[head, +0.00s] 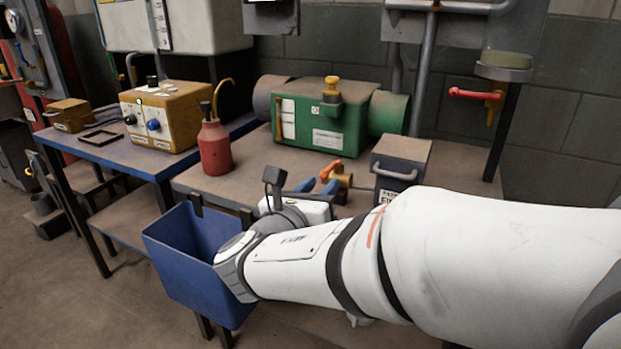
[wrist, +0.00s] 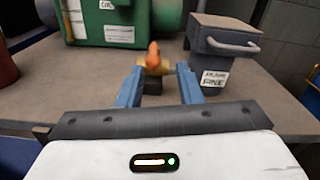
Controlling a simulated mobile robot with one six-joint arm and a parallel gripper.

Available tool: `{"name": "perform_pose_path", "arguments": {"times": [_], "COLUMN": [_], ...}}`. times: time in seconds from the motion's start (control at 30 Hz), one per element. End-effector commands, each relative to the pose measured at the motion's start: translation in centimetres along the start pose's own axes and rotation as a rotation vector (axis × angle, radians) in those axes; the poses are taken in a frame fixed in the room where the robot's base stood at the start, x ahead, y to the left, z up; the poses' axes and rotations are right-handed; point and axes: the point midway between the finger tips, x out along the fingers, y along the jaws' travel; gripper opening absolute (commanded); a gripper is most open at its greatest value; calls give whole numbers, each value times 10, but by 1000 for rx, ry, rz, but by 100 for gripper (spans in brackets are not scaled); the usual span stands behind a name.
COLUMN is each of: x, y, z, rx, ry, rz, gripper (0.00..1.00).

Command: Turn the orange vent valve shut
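The vent valve has an orange handle (head: 331,169) on a brass-coloured body (head: 343,181). It is on the bench in front of the green box. In the wrist view the orange handle (wrist: 153,56) stands above the brass body (wrist: 146,69), centred between my fingers. My gripper (wrist: 156,73) is open, with its two blue fingers apart and nothing held. In the head view my gripper (head: 319,183) is low over the bench, close in front of the valve. I cannot tell whether the fingertips reach past the handle or touch it. A dark block shows below the brass body between the fingers.
A grey box with a handle (head: 401,164) stands close right of the valve. The green box (head: 325,118) is behind it. A red bottle (head: 214,147) stands to the left. A blue bin (head: 193,262) hangs at the front edge. A red-handled tap (head: 476,94) is at the right.

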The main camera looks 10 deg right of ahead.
Motion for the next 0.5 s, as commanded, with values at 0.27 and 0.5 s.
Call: {"name": "perform_pose_path", "arguments": {"times": [0.27, 0.5], "x": [11, 44], "y": [9, 12], "z": [0, 1], "rx": [-26, -24], "ry": [-26, -26], "rz": [23, 27], "gripper": [32, 32]}}
